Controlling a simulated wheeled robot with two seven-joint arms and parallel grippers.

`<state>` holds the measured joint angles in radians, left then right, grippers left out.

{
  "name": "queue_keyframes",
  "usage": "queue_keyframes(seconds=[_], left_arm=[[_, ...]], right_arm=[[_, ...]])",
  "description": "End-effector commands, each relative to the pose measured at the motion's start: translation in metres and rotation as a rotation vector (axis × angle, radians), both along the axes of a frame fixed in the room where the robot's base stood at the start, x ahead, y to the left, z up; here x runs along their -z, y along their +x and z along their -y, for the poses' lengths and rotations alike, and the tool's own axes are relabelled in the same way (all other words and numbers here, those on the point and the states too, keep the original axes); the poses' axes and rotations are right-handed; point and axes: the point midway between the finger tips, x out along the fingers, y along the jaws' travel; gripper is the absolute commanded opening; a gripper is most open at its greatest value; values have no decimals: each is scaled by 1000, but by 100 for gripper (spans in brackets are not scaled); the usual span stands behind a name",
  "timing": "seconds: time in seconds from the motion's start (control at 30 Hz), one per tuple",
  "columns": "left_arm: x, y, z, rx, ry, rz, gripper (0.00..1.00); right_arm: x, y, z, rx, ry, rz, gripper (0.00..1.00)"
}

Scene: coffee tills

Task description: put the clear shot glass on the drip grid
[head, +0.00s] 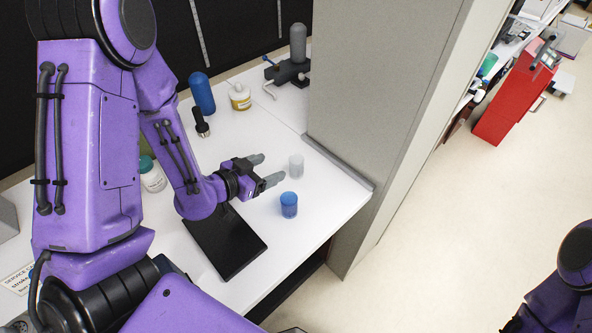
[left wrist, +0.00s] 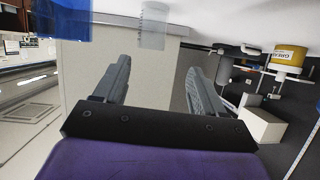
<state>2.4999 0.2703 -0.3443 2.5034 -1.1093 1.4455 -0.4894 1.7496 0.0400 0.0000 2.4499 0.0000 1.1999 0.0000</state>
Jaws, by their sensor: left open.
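The clear shot glass (head: 296,166) stands upright on the white counter (head: 335,190). My left gripper (head: 269,168) is open and empty, its fingers pointing at the glass from the left with a small gap before it. In the left wrist view the clear glass (left wrist: 154,28) shows beyond and between the open fingertips (left wrist: 158,65). A flat black rectangular plate (head: 232,250), which looks like the drip grid, lies on the counter below my left forearm, its upper end partly hidden by the arm. My right gripper is out of view.
A blue glass (head: 289,204) stands close to the clear one, nearer the counter's front edge. A grey panel (head: 385,90) rises at the counter's right end. A blue bottle (head: 202,94), a black-handled tool (head: 201,122) and a yellow-labelled jar (head: 240,97) stand farther back.

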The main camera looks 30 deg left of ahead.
Motion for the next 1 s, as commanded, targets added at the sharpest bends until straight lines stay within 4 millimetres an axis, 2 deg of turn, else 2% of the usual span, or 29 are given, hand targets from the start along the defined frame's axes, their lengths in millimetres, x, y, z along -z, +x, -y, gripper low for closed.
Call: queue_keyframes(seconds=[0.13,0.3,0.4,0.6,0.7,0.97,1.0], left_arm=[[6,3,8,53,-33,-15,70],[17,30,18,55,-33,-14,70],[21,40,22,55,-34,-14,70],[25,71,33,55,-35,-14,70],[33,84,37,54,-35,-14,70],[37,88,38,52,-34,-13,70],[37,88,38,52,-34,-13,60]], right_arm=[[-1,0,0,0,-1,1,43],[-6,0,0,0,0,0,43],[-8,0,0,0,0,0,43],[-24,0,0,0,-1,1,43],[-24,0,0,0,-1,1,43],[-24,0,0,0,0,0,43],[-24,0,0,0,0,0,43]])
